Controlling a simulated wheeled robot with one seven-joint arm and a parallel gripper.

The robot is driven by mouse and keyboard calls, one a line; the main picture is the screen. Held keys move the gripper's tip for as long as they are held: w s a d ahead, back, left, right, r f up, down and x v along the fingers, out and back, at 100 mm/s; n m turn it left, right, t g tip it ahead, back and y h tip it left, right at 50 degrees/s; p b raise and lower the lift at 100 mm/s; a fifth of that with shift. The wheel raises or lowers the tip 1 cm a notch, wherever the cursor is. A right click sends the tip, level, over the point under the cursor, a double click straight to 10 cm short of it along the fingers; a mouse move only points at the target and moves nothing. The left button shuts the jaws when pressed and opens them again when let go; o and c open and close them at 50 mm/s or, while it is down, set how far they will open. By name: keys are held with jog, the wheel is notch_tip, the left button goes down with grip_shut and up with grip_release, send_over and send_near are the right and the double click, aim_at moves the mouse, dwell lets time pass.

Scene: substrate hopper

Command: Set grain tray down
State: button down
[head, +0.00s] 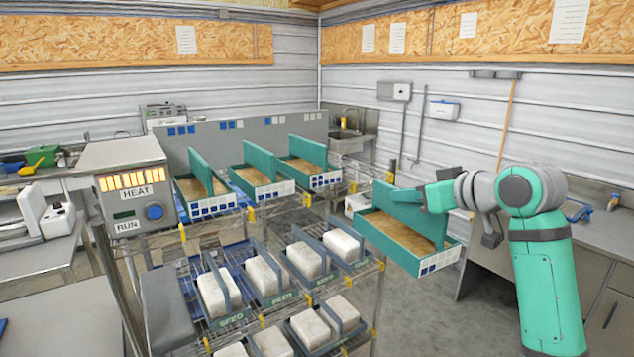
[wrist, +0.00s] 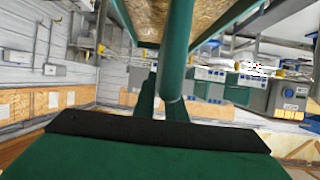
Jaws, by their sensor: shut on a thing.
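The grain tray (head: 398,253) is a teal open box of brown grain with a tall teal middle handle and a white label with blue squares. It hangs in the air to the right of the wire rack, roughly level. My gripper (head: 422,194) is shut on the tray's upright handle, and my arm reaches in from the right. In the wrist view the tray (wrist: 122,16) shows at the top with grain inside, and a dark-padded gripper finger fills the bottom. The exact contact on the handle is partly hidden.
Three similar teal trays (head: 258,189) stand on the rack's top shelf (head: 246,226), beside a grey heater box (head: 130,183). Lower shelves hold several white seed blocks (head: 264,276). A counter (head: 600,245) stands at right, with a sink (head: 347,140) at the back.

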jog(key=w+a+f+m+t+h, duration=0.1)
jog(key=a+f+m+h, duration=0.1)
jog(key=f, duration=1.8)
jog(key=w+a+f+m+h, duration=0.1)
jog(key=a+f+m+h, duration=0.1)
jog(key=f, duration=1.7)
jog(key=s+a+f, duration=0.5)
jog(key=s+f, duration=0.2)
jog(key=f, duration=0.4)
jog(key=s+a+f+m+h, duration=0.1)
jog(key=s+a+f, duration=0.4)
jog(key=s+f, duration=0.3)
jog(key=s+a+f+h, duration=0.1)
jog(key=s+a+f, duration=0.4)
jog(key=f, duration=0.9)
jog(key=s, duration=0.3)
jog(key=shift+t, duration=0.3)
jog(key=shift+w+d+r, duration=0.1)
jog(key=shift+d, duration=0.05)
